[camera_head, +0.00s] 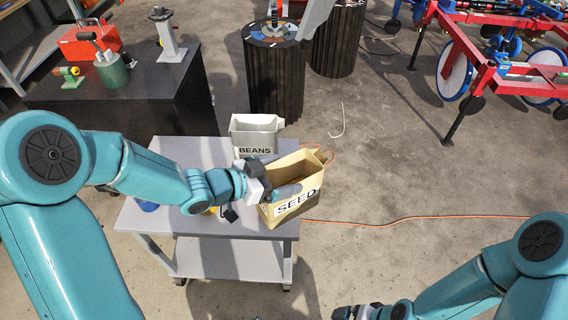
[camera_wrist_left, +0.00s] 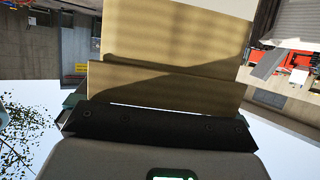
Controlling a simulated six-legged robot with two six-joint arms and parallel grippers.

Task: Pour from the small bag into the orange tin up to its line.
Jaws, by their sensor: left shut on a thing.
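My left gripper (camera_head: 268,190) is shut on the wall of a tan, open-topped container marked SEED (camera_head: 305,202). The container sits tilted in the picture at the right edge of a grey cart; I cannot tell whether it touches the cart. Its tan wall (camera_wrist_left: 175,35) fills the middle of the left wrist view, above the dark gripper edge (camera_wrist_left: 155,127). I see no clear small bag or orange tin; a small yellow-orange patch (camera_head: 213,210) shows partly behind my left arm. My right gripper (camera_head: 357,312) is at the bottom edge, cut off, its jaws unclear.
A white bin marked BEANS (camera_head: 256,133) stands behind the SEED container. The grey cart (camera_head: 235,226) has a lower shelf. A blue item (camera_head: 147,206) lies at its left. A dark bench (camera_head: 150,98) holds tools and a red box (camera_head: 90,42). An orange cord (camera_head: 420,219) crosses the floor.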

